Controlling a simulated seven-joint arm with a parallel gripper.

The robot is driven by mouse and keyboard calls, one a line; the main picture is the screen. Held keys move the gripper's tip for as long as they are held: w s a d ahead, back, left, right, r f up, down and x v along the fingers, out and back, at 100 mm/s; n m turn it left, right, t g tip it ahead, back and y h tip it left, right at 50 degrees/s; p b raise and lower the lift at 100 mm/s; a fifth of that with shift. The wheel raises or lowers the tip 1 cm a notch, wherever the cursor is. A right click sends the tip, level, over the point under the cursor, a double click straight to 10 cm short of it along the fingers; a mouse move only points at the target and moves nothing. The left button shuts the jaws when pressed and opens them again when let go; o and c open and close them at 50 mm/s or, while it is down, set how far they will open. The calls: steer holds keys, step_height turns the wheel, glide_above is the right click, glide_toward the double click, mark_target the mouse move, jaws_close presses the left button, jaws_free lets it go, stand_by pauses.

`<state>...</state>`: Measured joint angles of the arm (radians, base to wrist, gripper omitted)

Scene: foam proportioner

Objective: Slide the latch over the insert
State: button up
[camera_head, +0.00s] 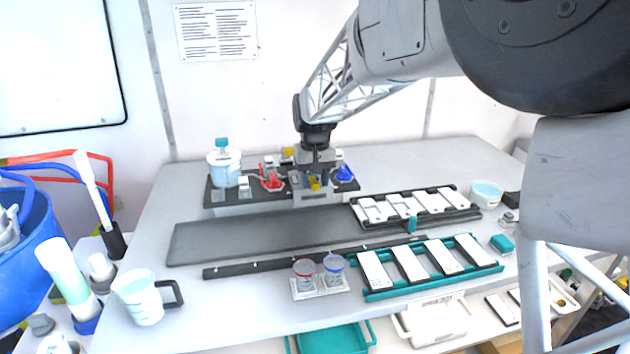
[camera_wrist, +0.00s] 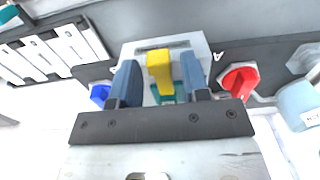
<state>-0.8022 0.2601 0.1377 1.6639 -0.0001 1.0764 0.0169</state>
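My gripper (camera_wrist: 160,80) points down over the device at the back of the table; it also shows in the head view (camera_head: 318,182). Its two blue-grey fingers are apart, one on each side of a yellow block (camera_wrist: 159,70), with a visible gap on both sides. The yellow block stands on a pale plate (camera_wrist: 140,50) with a dark slot beyond it. A teal piece (camera_wrist: 181,92) shows low beside the block, partly hidden by the right finger. I cannot tell for certain which part is the latch and which the insert. The gripper's mount hides the plate's near part.
Red (camera_head: 271,183) and blue (camera_head: 344,173) knobs flank the device. A clear jug with a teal cap (camera_head: 224,164) stands at its left. Racks of white plates (camera_head: 410,264) lie to the right. A dark mat (camera_head: 250,238) lies in front, with two small cups nearer the edge.

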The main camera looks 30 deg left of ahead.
mark_target(317, 182)
steer(key=shift+o, duration=0.3)
steer(key=shift+r, duration=3.85)
steer(key=shift+d, duration=0.1)
steer(key=shift+d, duration=0.2)
steer(key=s+d+r+m, duration=0.1)
steer(key=s+d, duration=0.1)
steer(key=d, duration=1)
steer(key=s+d+r+m+t, duration=0.1)
steer(key=s+d+r+m, duration=0.1)
steer(key=d, duration=1)
steer(key=s+d+r+m, duration=0.1)
steer(key=s+d, duration=0.1)
steer(key=d, duration=1)
steer(key=s+d+f+m, duration=0.2)
steer(key=s+d+f, duration=0.2)
steer(key=s+d, duration=0.7)
steer(key=s+d+f+m+t, duration=0.1)
steer(key=s+d+f+m, duration=0.2)
steer(key=s+d, duration=0.8)
steer(key=shift+s+d+f+t, duration=0.3)
steer(key=shift+s+d+f, duration=0.05)
steer(key=shift+d+f, duration=0.75)
